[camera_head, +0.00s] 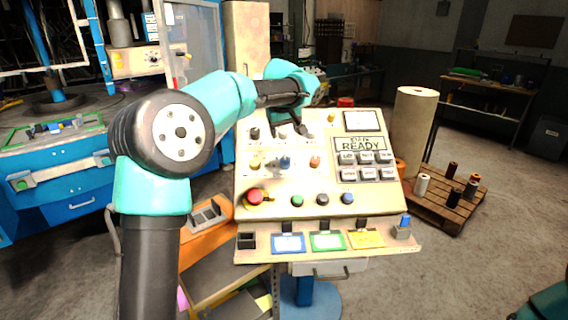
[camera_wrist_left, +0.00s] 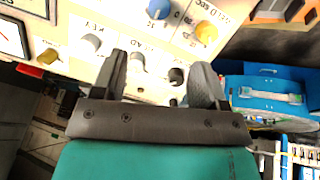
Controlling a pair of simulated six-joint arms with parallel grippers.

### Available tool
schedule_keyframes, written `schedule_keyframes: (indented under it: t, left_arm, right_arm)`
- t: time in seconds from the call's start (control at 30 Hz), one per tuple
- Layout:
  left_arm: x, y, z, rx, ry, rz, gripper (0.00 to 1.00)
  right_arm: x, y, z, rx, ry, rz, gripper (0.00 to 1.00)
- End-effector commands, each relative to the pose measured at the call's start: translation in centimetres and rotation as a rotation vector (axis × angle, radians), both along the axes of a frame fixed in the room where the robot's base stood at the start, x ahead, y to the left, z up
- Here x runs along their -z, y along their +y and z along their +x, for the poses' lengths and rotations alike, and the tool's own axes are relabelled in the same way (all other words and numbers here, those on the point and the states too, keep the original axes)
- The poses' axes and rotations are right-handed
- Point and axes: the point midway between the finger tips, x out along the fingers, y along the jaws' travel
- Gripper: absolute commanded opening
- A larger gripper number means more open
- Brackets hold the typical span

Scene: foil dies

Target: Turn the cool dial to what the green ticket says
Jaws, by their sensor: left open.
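My left gripper (camera_head: 290,122) is at the top row of knobs on the cream control panel (camera_head: 222,208). In the left wrist view its two fingers (camera_wrist_left: 160,66) stand apart, with a grey knob (camera_wrist_left: 137,62) and a dark knob (camera_wrist_left: 177,76) showing between them; I see no grip on either. The green ticket (camera_head: 328,241) sits on the lower ledge, between a blue ticket (camera_head: 288,243) and a yellow ticket (camera_head: 366,238). Its writing is too small to read. I cannot tell which knob is the cool dial. My right gripper is out of view.
A second row has yellow (camera_head: 255,163), blue (camera_head: 285,162) and orange (camera_head: 315,162) knobs. A red mushroom button (camera_head: 255,196) and smaller buttons lie below. A display reading READY (camera_head: 362,144) and grey keys are at the right. A pallet (camera_head: 440,207) with spools stands right of the panel.

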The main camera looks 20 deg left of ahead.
Motion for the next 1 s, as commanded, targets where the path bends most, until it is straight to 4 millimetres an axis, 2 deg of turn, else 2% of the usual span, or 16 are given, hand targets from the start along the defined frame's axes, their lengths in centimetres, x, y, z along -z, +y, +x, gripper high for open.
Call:
schedule_keyframes:
  t: [0.27, 0.47, 0.67, 1.0]
  left_arm:
    - [-0.2, 0.1, 0.0, -0.003, -0.005, 0.000, 0.67]
    - [0.4, 0.1, 0.3, -0.002, -0.002, 0.001, 0.67]
    - [2.4, 0.5, 1.0, -0.002, 0.000, 0.001, 0.67]
    - [7.7, 1.3, 3.2, -0.001, 0.000, 0.000, 0.67]
  right_arm:
    - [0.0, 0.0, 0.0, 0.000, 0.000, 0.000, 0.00]
    - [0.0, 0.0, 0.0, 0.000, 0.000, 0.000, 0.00]
    - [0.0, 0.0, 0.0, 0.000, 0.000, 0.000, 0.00]
    - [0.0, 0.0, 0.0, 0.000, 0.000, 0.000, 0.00]
